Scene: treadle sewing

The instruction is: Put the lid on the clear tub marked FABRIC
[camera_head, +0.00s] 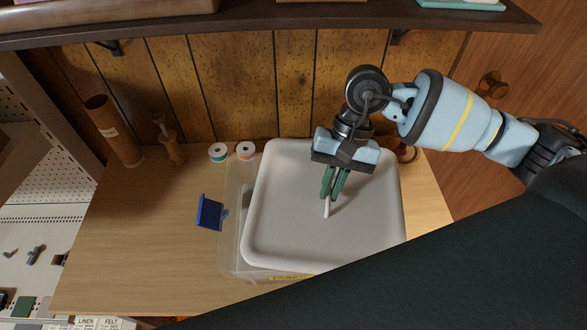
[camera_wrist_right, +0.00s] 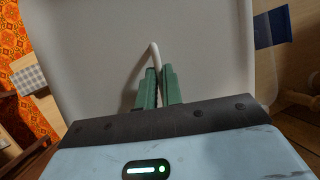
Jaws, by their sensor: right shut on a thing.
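The white lid (camera_head: 290,225) is a large rounded tray shape with a thin upright handle at its middle. My right gripper (camera_head: 328,197) is shut on that handle from above. The right wrist view shows the green fingers (camera_wrist_right: 158,88) on either side of the white handle, with the pale lid (camera_wrist_right: 100,50) filling the view behind. The clear tub (camera_head: 231,225) is beneath the lid and shows along its left and front edges. The lid sits shifted to the right of the tub's left wall. I cannot tell whether it touches the rim. My left gripper is not in view.
A blue angled piece (camera_head: 209,212) is at the tub's left side. A brown cylinder (camera_head: 113,130) and a wooden stand (camera_head: 170,145) are at the back left. A shelf (camera_head: 250,22) overhangs the back.

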